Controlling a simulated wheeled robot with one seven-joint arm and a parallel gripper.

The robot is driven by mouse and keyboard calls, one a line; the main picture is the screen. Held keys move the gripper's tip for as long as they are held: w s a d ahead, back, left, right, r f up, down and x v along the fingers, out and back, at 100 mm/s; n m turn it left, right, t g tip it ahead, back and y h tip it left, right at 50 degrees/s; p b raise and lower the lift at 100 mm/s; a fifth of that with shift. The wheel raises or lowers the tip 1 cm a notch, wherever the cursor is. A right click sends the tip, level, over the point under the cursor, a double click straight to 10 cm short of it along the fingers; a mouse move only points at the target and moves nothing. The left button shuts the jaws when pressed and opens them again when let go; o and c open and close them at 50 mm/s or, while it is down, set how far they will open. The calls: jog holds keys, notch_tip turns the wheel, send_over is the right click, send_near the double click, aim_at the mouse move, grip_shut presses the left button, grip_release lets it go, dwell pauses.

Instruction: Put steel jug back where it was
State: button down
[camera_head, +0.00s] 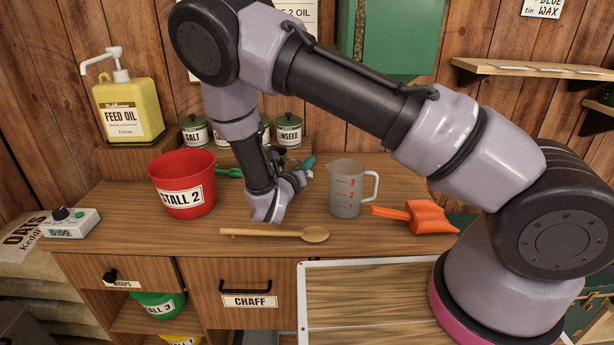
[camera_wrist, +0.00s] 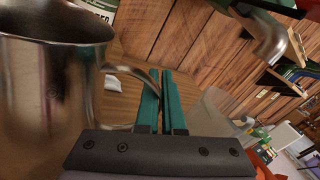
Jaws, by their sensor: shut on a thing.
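The steel jug (camera_wrist: 50,90) fills the left of the wrist view, close to the camera, with its open rim at the top. Its curved handle (camera_wrist: 118,68) reaches to the teal fingers of my gripper (camera_wrist: 165,80), which are shut on it. In the head view my gripper (camera_head: 306,163) is over the back of the bench, its teal fingers pointing away to the back. The jug is hidden behind my arm there. I cannot tell whether its base touches the bench.
On the bench (camera_head: 120,215) stand a red bucket (camera_head: 183,195), a clear measuring jug (camera_head: 345,195), an orange scoop (camera_head: 420,215) and a wooden spoon (camera_head: 270,233). Labelled tins (camera_head: 288,130) and a yellow feed oil container (camera_head: 128,108) stand behind. A strip of bench at the front left is clear.

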jog(key=shift+f, duration=1.85)
jog(key=c, duration=1)
grip_release()
jog(key=shift+s+f, duration=0.1)
jog(key=shift+c, duration=0.2)
